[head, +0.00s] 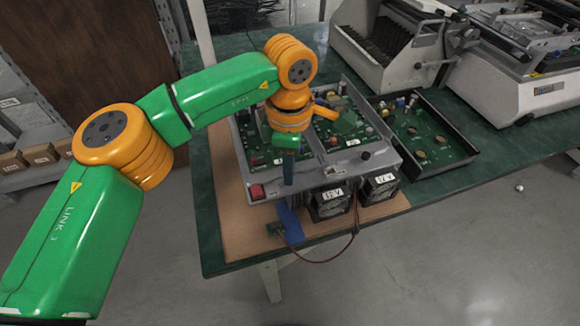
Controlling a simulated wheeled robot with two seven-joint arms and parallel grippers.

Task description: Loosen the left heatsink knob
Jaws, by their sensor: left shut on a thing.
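A grey open chassis (320,165) with green circuit boards inside lies on a brown board on the table. My left gripper (288,178) points down at the front bar of the chassis, left of its middle. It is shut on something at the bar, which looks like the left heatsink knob. The knob itself is hidden by the fingers, so its turn cannot be seen. A black knob (365,155) shows uncovered further right on the same bar. My right gripper is not in view.
Two black fans (328,205) labelled 12 V sit at the chassis front, with a red switch (257,191) to the left. A second tray with a board (432,140) stands to the right. Grey machines (390,45) fill the back right. The table's right front is clear.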

